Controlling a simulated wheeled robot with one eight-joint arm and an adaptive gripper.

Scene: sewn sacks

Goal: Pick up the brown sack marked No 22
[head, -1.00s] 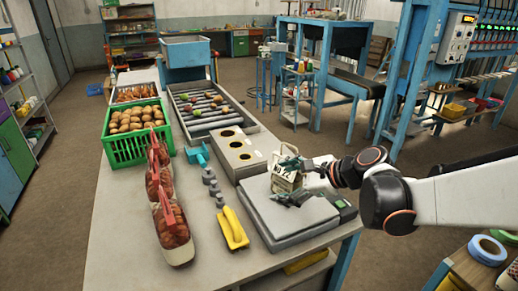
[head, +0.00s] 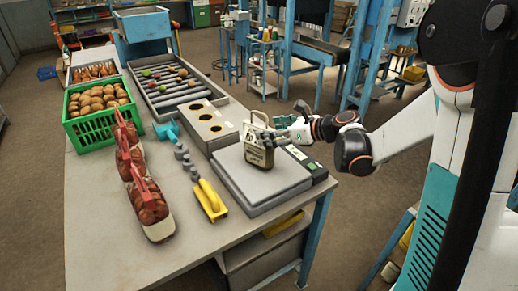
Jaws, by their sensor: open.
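A small brown sack (head: 257,159) with a pale label and a looped top stands upright on the grey platform of a bench scale (head: 262,185). Its marking is too small to read surely. My gripper (head: 276,130) is open at the sack's upper right, close against its top from the right side. I cannot tell whether the fingers touch the sack. My arm reaches in from the right.
A grey box with round holes (head: 203,129) stands behind the scale. A yellow-handled tool (head: 211,199), small grey weights (head: 183,158) and red-netted sacks (head: 147,205) lie to the left. A green crate (head: 93,125) is farther back.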

